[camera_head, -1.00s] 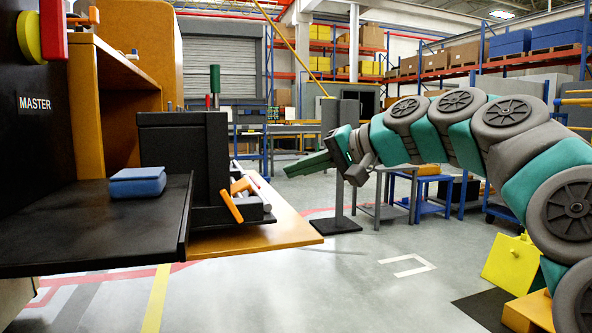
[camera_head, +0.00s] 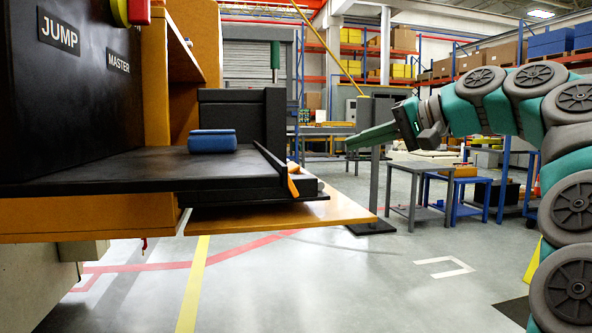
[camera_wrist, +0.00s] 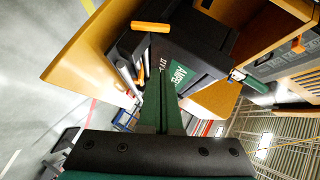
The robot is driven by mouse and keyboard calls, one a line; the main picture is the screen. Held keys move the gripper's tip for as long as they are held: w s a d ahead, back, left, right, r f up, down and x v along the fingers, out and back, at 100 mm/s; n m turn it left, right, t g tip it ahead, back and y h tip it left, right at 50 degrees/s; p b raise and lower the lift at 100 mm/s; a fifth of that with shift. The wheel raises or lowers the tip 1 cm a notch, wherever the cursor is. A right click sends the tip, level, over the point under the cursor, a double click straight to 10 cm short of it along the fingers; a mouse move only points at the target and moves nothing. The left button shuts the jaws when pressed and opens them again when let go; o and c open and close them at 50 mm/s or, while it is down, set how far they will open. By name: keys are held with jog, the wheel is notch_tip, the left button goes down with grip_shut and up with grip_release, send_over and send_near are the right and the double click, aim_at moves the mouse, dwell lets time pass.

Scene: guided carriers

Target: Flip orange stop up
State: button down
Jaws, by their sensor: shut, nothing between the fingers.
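The orange stop (camera_head: 293,187) is a small bar by the black carrier. In the head view only a sliver shows past the raised edge of the black shelf. In the wrist view my gripper (camera_wrist: 163,42) points toward the black block; contact cannot be told.
A blue block (camera_head: 212,141) rests on the black shelf (camera_head: 110,165). A wooden board (camera_head: 340,211) juts out below it. A green-handled lever (camera_head: 275,62) stands behind the black box. Grey (camera_head: 418,170) and blue (camera_head: 462,176) tables stand farther back. The floor in front is clear.

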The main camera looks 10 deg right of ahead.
jog(key=s+a+f+x, duration=0.1)
jog(key=s+x, duration=0.1)
jog(key=x, duration=1.1)
jog(key=shift+a+b, duration=0.25)
jog(key=shift+b, duration=0.2)
jog(key=shift+a+h, duration=0.25)
jog(key=shift+h, duration=0.05)
